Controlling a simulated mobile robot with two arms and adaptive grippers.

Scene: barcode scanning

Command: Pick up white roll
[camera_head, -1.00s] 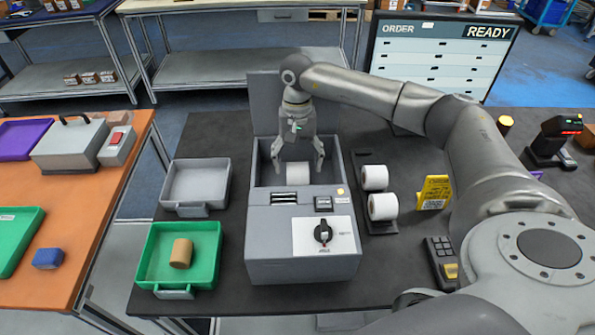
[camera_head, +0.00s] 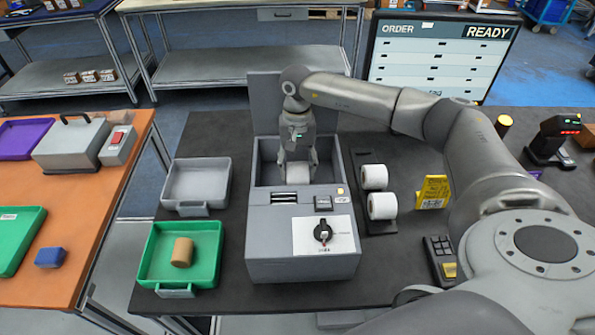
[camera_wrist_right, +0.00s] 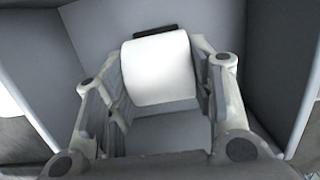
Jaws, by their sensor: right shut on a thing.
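A white roll (camera_head: 298,173) sits inside the open compartment of the grey printer-like machine (camera_head: 300,258). My right gripper (camera_head: 298,168) reaches down into that compartment and is shut on the roll, one finger at each side. In the right wrist view the white roll (camera_wrist_right: 158,68) shows between the two fingers (camera_wrist_right: 160,95), with a dark bar behind it. Two more white rolls, one behind (camera_head: 374,177) and one in front (camera_head: 382,206), sit on a dark holder right of the machine. My left gripper is not in view.
Left of the machine are a grey tray (camera_head: 197,181) and a green tray (camera_head: 153,257) holding a brown roll (camera_head: 182,252). The machine's raised lid (camera_head: 265,100) stands behind the compartment. A yellow sign (camera_head: 433,192), a keypad (camera_head: 440,255) and a scanner (camera_head: 553,140) stand to the right.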

